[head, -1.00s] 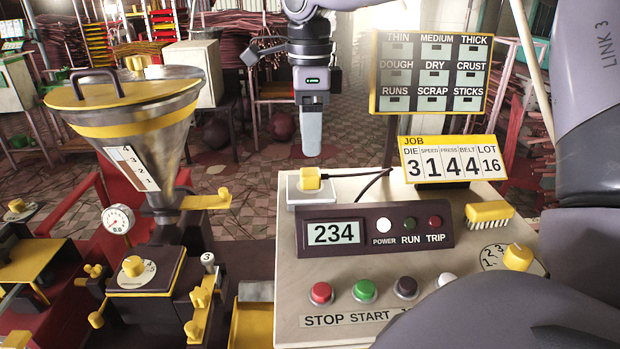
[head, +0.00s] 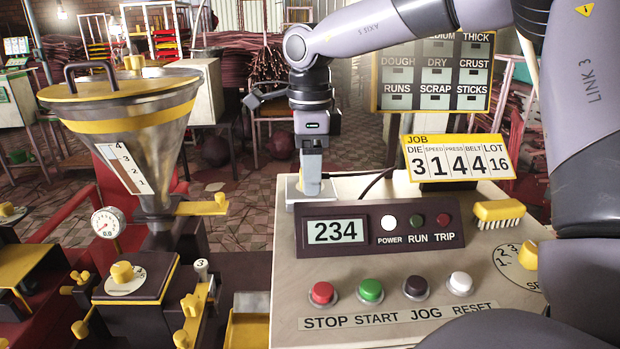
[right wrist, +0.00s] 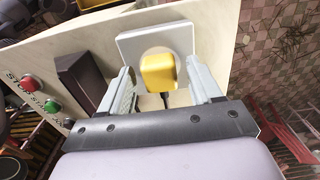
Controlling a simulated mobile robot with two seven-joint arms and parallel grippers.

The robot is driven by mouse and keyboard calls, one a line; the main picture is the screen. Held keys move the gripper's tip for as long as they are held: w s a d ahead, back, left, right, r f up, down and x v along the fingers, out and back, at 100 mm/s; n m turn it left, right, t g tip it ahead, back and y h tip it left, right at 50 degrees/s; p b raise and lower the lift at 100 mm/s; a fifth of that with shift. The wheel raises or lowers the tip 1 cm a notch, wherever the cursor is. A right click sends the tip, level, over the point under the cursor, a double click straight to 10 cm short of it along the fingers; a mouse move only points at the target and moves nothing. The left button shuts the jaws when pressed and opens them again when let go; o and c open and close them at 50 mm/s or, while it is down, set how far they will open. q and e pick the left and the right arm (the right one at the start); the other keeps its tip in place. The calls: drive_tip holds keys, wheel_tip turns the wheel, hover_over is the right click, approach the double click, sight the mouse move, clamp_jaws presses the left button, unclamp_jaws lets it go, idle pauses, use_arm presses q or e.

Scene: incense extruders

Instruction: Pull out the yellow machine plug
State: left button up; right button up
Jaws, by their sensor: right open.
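The yellow plug (right wrist: 159,73) sits in a pale square socket plate (right wrist: 130,45) in the right wrist view, with its dark cord running toward my wrist. My right gripper (right wrist: 161,82) is open, with one finger on each side of the plug and a visible gap to it. In the head view my right gripper (head: 311,187) points down over the socket plate (head: 291,190) at the panel's back left corner, and its fingers mostly hide the plug there. My left gripper is not in view.
The display box (head: 380,229) reading 234 stands just in front of the socket. Coloured buttons (head: 370,291), a yellow brush (head: 498,212) and a job sign (head: 458,158) are on the panel. A metal hopper (head: 130,130) stands to the left.

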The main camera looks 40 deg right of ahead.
idle(0.8)
clamp_jaws()
drive_tip(key=shift+r, duration=0.15)
drive_tip(key=shift+r+p, duration=2.5)
drive_tip(key=shift+r, duration=0.4)
